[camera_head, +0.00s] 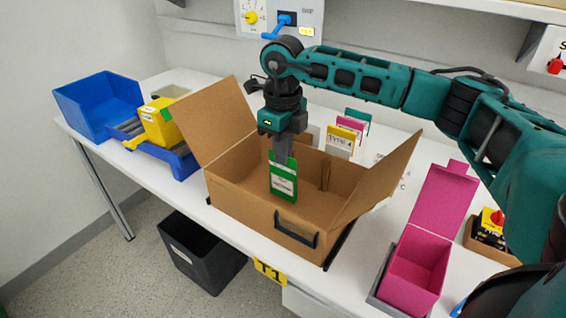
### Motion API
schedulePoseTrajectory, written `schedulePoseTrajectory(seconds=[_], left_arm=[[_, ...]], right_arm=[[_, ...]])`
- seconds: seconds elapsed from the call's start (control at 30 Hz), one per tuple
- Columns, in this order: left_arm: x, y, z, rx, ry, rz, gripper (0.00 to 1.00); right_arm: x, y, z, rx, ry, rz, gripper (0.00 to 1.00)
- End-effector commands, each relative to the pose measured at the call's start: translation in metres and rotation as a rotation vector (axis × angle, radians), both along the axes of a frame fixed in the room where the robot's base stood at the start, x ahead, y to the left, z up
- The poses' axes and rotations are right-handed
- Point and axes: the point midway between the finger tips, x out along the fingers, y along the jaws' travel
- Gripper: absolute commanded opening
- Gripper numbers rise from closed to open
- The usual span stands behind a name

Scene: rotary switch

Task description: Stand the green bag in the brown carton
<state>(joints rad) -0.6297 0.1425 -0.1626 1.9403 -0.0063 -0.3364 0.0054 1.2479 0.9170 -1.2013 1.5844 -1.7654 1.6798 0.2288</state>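The green bag (283,182) has a white label and hangs upright inside the brown carton (237,205). The carton stands open on the white table, its flaps spread left and right. My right gripper (282,150) points down over the carton and is shut on the top of the green bag. The bag's lower edge shows in front of the carton's inner space; whether it touches the carton floor I cannot tell. My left gripper is not in view.
A blue bin (98,103) and a yellow box (160,122) on a blue rack stand at the left. An open magenta box (415,268) stands right of the carton. Cards (340,142) stand behind it. A black bin (200,252) is on the floor.

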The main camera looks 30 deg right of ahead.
Motion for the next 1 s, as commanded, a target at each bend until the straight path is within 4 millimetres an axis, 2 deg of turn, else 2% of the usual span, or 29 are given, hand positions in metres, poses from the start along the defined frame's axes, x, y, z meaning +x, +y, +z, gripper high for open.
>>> schedulePoseTrajectory(seconds=[0.1,0.2,0.57,0.83,1.0], left_arm=[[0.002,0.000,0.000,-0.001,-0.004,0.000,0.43],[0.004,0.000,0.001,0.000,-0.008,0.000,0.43],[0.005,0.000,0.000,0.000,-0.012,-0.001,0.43],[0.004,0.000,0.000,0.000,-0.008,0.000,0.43],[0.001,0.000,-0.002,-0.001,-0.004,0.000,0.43]], right_arm=[[-0.001,0.000,-0.020,-0.001,0.006,-0.001,0.00],[-0.001,0.000,-0.032,-0.001,0.003,-0.001,0.00],[0.000,0.000,-0.037,0.000,0.001,0.000,0.00],[0.000,0.000,-0.036,-0.001,0.002,0.000,0.27],[0.000,0.000,-0.036,-0.001,0.002,0.000,0.29]])
